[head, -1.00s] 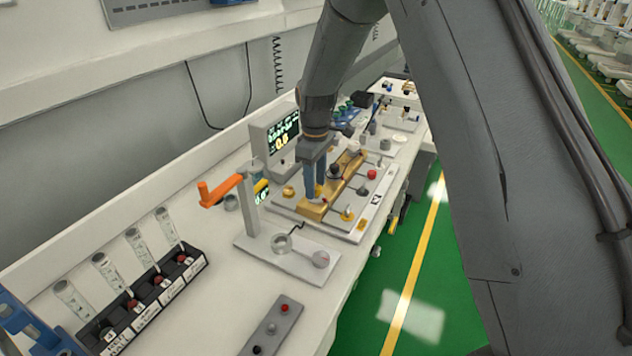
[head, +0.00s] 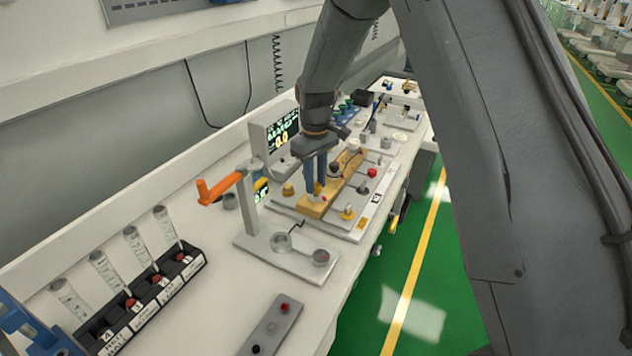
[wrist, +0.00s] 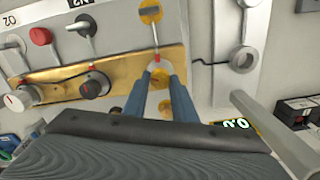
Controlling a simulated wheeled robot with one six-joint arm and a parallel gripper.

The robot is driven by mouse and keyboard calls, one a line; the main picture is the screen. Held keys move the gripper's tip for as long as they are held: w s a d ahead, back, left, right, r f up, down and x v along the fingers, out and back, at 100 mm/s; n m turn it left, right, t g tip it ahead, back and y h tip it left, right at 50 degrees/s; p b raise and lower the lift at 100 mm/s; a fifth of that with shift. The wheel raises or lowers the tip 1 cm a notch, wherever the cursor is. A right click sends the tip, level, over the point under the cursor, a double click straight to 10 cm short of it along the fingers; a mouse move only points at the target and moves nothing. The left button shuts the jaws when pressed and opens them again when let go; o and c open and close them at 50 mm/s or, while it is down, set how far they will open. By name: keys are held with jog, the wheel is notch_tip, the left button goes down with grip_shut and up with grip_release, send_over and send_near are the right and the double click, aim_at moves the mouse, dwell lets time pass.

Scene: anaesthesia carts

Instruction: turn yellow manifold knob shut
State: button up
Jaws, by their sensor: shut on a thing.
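The brass manifold (head: 313,210) lies on a pale plate on the bench and also crosses the wrist view (wrist: 62,76). My gripper (head: 316,198) points down at its near end. In the wrist view, my gripper's blue fingers (wrist: 161,76) are shut on the end manifold knob (wrist: 159,66). Little of that knob shows, only a pale part and a red pointer, so its colour is hard to tell.
A stand with an orange lever (head: 221,188) is left of the manifold. Yellow fittings (head: 347,212) and a red knob (head: 372,173) are on the plate. A tube rack (head: 150,295) and a grey switch box (head: 272,327) stand nearer. Bare bench lies between them.

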aim_at(316, 184)
jog(key=m, duration=0.6)
jog(key=shift+m+b, duration=0.3)
jog(key=shift+b, duration=0.05)
jog(key=m, duration=0.5)
jog(key=shift+m, duration=0.4)
jog(key=o, duration=1)
jog(key=shift+o, duration=0.2)
jog(key=shift+r+b, duration=1.35)
jog(key=shift+r, duration=2.6)
jog(key=shift+d, duration=0.1)
